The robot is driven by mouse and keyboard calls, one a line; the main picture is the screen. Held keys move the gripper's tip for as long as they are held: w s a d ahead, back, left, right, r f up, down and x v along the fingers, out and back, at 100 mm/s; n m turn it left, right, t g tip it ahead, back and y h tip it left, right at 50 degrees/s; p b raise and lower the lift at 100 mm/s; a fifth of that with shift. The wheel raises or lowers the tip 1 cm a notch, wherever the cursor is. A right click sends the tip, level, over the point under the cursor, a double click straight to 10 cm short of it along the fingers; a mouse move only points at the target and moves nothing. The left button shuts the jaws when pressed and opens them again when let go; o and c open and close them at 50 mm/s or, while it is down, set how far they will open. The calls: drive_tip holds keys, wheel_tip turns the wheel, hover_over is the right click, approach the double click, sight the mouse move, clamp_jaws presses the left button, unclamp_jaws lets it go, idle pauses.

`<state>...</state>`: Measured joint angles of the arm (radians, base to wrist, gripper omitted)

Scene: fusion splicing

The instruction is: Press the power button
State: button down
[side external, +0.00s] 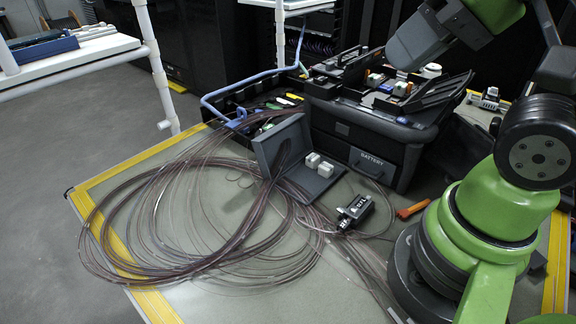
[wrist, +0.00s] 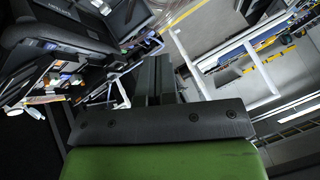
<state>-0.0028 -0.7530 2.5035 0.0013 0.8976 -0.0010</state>
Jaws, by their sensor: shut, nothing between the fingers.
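The fusion splicer is a dark, boxy case (side external: 345,125) with a "BATTERY" label on its front, standing at the back of the mat. Its top is open, with small coloured parts and dark flaps. I cannot make out the power button in either view. The splicer also shows tilted at the upper left of the wrist view (wrist: 60,40). My gripper (wrist: 158,72) shows as dark fingers closed together in the wrist view, with nothing between them. In the side view my grey wrist end hangs above the splicer's right part, apart from it; the fingertips are not clear there.
Coiled brown fibres (side external: 165,215) spread over the left of the mat (side external: 260,290). A grey hinged box (side external: 280,145), a small black device (side external: 354,212) and an orange-handled tool (side external: 412,209) lie before the splicer. A blue-handled tray (side external: 236,114) stands left of it.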

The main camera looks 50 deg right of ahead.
idle(0.3)
drive_tip(key=m+g+h, duration=0.2)
drive_tip(key=m+g, duration=0.5)
drive_tip(key=m, duration=2.5)
hover_over(418, 126)
drive_tip(key=f, duration=0.2)
drive_tip(key=shift+r, duration=0.2)
wheel_tip(418, 126, down, 14)
drive_tip(key=shift+f, duration=0.1)
